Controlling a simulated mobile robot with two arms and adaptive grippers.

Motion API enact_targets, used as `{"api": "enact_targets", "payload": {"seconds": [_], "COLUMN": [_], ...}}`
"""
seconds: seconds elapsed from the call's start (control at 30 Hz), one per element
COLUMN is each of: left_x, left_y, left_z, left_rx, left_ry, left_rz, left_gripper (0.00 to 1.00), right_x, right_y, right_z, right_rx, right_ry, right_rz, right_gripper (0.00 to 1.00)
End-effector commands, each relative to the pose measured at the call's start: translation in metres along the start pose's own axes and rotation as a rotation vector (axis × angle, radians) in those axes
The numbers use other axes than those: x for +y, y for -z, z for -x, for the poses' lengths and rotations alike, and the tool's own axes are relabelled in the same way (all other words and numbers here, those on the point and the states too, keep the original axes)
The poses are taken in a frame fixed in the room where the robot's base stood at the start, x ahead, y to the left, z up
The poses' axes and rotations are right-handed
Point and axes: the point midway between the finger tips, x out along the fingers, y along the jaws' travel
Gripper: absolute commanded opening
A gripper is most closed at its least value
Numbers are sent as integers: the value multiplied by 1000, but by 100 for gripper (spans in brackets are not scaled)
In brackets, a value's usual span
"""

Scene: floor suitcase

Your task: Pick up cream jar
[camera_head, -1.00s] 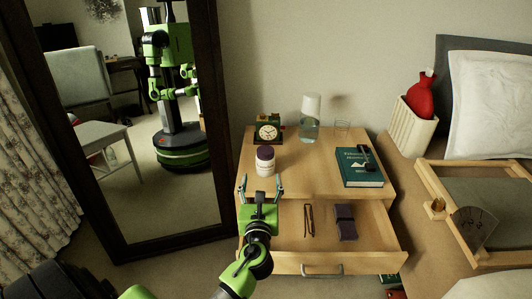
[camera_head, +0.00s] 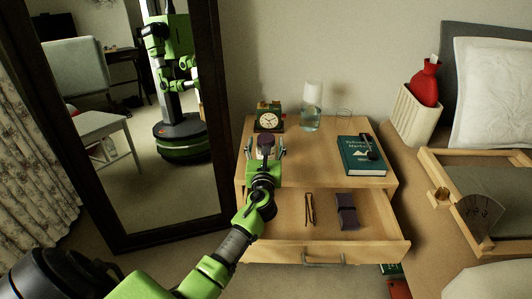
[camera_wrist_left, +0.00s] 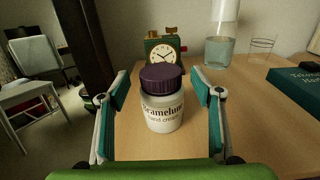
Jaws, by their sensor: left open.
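The cream jar (camera_wrist_left: 163,108) is white with a dark purple lid and a label reading "hand cream". It stands upright on the nightstand top. In the head view its purple lid (camera_head: 265,140) shows, and its body is mostly hidden by my gripper. My left gripper (camera_head: 265,152) is open, with its fingers on both sides of the jar. In the left wrist view the teal finger pads of the left gripper (camera_wrist_left: 160,100) stand left and right of the jar, with a gap on each side. My right gripper is not in view.
A clock (camera_head: 268,119) stands close behind the jar. A carafe (camera_head: 311,108) and a clear glass (camera_head: 343,113) are at the back. A teal book (camera_head: 360,157) lies to the right. The drawer (camera_head: 375,228) is open below. A mirror (camera_head: 137,238) stands left.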

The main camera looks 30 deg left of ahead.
Motion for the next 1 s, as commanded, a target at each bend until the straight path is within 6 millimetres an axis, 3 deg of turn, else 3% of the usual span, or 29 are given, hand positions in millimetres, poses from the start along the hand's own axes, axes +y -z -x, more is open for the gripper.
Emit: {"api": "enact_targets", "payload": {"seconds": [0.03,0.2,0.43,0.47,0.6,0.67,1.0], "left_x": [-1,-1,0,0,0,0,0], "left_y": [4,2,1,1,1,1,-4], "left_z": [-9,-26,-27,-27,-27,-27,-27], "left_rx": [-2,-1,0,0,0,0,-3], "left_ry": [-2,-1,-1,-1,-1,-1,-1], "left_rz": [3,1,1,1,1,1,1], "left_gripper": [60,60,60,57,21,9,9], "right_x": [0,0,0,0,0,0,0], "right_y": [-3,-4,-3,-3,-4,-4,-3], "right_z": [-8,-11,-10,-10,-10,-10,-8], "right_rx": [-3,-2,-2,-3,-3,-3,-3], "right_ry": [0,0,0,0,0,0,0], "right_rz": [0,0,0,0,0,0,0], "right_gripper": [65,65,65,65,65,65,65]}}
